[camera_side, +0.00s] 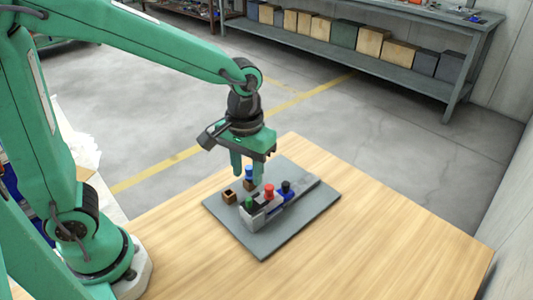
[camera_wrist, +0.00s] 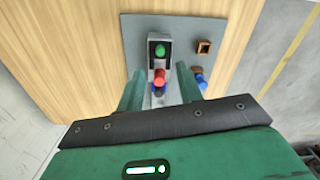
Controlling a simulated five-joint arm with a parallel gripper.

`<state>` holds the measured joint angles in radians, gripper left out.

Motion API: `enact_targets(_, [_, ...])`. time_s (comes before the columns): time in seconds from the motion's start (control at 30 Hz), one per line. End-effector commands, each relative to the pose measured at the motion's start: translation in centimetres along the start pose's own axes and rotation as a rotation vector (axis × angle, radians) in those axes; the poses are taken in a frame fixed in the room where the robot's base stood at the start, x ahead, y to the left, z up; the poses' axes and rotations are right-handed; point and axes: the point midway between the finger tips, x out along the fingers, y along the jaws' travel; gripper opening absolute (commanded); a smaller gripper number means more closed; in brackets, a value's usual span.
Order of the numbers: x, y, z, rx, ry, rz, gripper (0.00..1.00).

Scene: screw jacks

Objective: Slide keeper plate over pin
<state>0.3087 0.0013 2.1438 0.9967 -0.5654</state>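My gripper (camera_side: 248,178) is above the fixture, pointing down. In the wrist view its two green fingers (camera_wrist: 160,86) are spread apart with nothing visibly clamped. The red knob (camera_side: 269,190) shows between the fingers in the wrist view (camera_wrist: 159,78), with a blue part just below it. A grey slotted fixture (camera_side: 255,222) carries a green knob (camera_side: 249,204) at its near end. I cannot tell which part is the keeper plate or the pin.
The fixture sits on a grey base plate (camera_side: 267,246) on a wooden table (camera_side: 390,240). A brown hollow square block (camera_side: 230,197) and a blue knob (camera_side: 249,171) with a brown part stand beside it. The table to the right is clear.

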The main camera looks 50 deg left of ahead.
Motion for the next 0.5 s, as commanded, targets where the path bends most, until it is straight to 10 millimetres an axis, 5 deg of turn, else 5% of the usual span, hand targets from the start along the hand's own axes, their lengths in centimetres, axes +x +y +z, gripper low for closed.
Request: enact_targets(0.5, [4.5,-0.1,0.1,0.001,-0.004,-0.002,0.36])
